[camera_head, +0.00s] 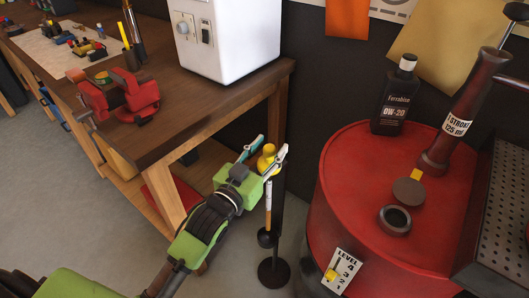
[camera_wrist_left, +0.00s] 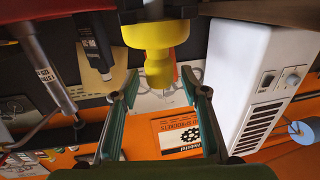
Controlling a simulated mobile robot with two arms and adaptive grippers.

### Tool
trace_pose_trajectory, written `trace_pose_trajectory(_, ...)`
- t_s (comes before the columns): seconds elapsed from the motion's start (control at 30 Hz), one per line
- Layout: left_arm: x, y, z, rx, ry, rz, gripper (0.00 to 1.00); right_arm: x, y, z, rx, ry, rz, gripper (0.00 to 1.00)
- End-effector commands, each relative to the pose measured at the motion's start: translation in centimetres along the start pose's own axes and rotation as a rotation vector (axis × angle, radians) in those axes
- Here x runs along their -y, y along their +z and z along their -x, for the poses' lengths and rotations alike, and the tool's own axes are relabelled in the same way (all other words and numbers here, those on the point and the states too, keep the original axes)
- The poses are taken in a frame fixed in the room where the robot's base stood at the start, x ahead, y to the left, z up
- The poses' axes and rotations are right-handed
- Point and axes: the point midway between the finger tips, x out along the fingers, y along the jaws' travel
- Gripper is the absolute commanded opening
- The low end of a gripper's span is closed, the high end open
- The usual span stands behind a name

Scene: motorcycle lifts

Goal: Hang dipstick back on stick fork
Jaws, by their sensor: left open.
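The dipstick has a yellow handle (camera_head: 267,160) and a thin stick that runs down toward a small dark cup on the dark stand (camera_head: 273,272). In the left wrist view the yellow handle (camera_wrist_left: 155,45) is against a dark fork-like holder (camera_wrist_left: 157,12) at the top edge. The dipstick looks upright at the stand; how it seats in the fork is partly hidden. My left gripper (camera_head: 273,146) is open, its fingers on either side of the handle with visible gaps in the left wrist view (camera_wrist_left: 160,100). My right gripper is not in view.
A red drum (camera_head: 345,190) stands to the right, with a black oil bottle (camera_head: 395,97), a dark ring (camera_head: 395,220), a round cap (camera_head: 408,191) and a red pump (camera_head: 460,115) on top. A wooden workbench (camera_head: 190,110) with a red vise (camera_head: 122,95) stands left.

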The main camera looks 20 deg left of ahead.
Motion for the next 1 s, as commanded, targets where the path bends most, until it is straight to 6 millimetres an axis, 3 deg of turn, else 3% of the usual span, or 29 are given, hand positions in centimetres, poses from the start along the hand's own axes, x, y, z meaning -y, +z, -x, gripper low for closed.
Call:
trace_pose_trajectory(0.17,0.0,0.1,1.8,0.001,0.0,0.0,0.41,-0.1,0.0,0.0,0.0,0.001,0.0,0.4)
trace_pose_trajectory(0.6,0.0,0.1,9.8,0.002,0.0,-0.001,0.41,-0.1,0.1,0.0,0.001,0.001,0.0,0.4)
trace_pose_trajectory(0.8,0.0,0.0,11.6,0.0,0.0,-0.001,0.41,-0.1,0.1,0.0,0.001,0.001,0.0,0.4)
trace_pose_trajectory(1.0,0.0,-0.1,11.9,-0.002,0.0,-0.001,0.41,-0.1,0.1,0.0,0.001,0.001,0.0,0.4)
